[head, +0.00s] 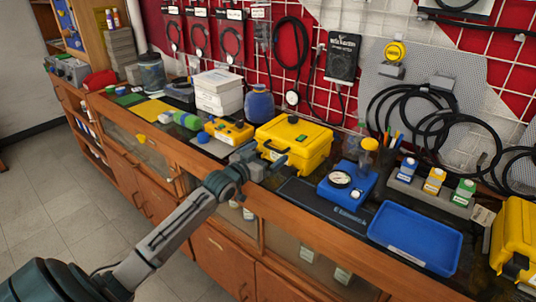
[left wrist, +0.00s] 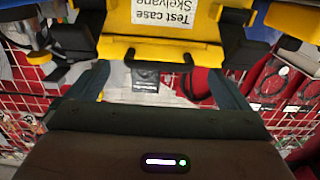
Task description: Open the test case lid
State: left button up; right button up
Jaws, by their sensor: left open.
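The yellow test case (head: 297,137) stands on the bench with its lid shut. A green tag and a dark knob show on its top. My left gripper (head: 260,160) is open and empty at the case's front left, close to its front face. In the left wrist view, the case (left wrist: 160,50) lies between the two dark fingers of my left gripper (left wrist: 162,42), its white "Test case Skelvane" label upside down. I cannot tell whether the fingers touch the case. My right gripper is not in view.
A blue gauge unit (head: 346,185) and a blue tray (head: 415,236) stand to the right. A yellow device (head: 229,131) and a blue jar (head: 259,103) stand left of the case. Another yellow case (head: 515,240) is at the far right. Cables hang on the wall grid behind.

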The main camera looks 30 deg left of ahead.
pick_arm(q)
jog(key=shift+w+d, duration=0.1)
jog(key=shift+w, duration=0.5)
